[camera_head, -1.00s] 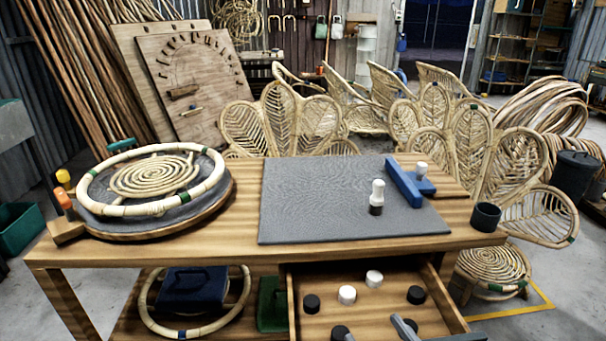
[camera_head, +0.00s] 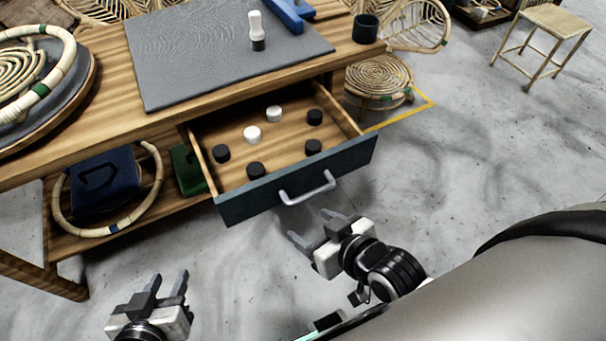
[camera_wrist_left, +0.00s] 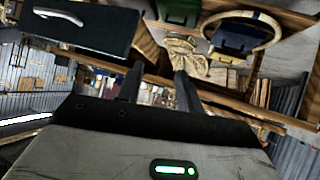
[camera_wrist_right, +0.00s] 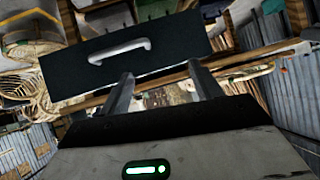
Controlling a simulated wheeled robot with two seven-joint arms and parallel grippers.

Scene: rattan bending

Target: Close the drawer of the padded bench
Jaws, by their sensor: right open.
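The padded bench (camera_head: 110,120) has a grey pad (camera_head: 190,60) on its top. Its drawer stands pulled out, with a dark front panel (camera_head: 235,203) and a silver handle (camera_head: 308,190). Several black and white round pieces lie in the drawer. My right gripper (camera_head: 312,226) is open and empty, just in front of and below the handle, apart from it. In the right wrist view the drawer front (camera_wrist_right: 180,45) lies just beyond the open fingers. My left gripper (camera_head: 167,283) is open and empty, lower left of the drawer. The left wrist view shows the drawer front (camera_wrist_left: 105,25) at upper left.
A dark cup (camera_head: 366,28) sits at the bench's right end. A blue case (camera_head: 105,182) and green box (camera_head: 187,168) are on the lower shelf.

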